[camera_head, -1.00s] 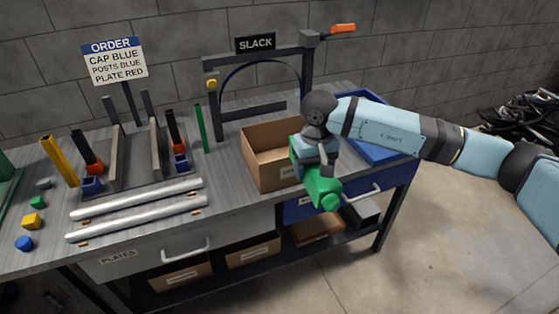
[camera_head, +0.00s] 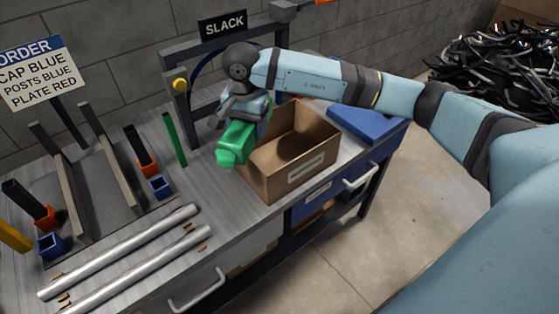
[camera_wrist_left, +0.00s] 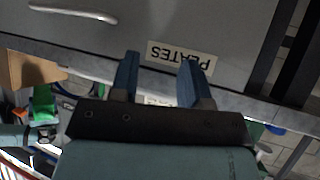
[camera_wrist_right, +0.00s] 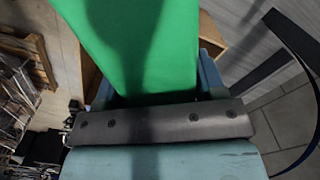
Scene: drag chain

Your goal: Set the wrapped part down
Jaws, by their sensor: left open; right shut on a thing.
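The wrapped part (camera_head: 236,142) is a green bundle. My right gripper (camera_head: 246,117) is shut on it and holds it above the bench, beside the left wall of an open cardboard box (camera_head: 289,167). In the right wrist view the green part (camera_wrist_right: 150,45) fills the space between the jaws and hides most of what lies beyond. My left gripper (camera_wrist_left: 158,80) shows only in its own wrist view, open and empty, in front of the drawer labelled PLATES (camera_wrist_left: 180,57).
Two silver rails (camera_head: 125,262) lie along the bench front. Bare bench top (camera_head: 205,182) lies left of the box.

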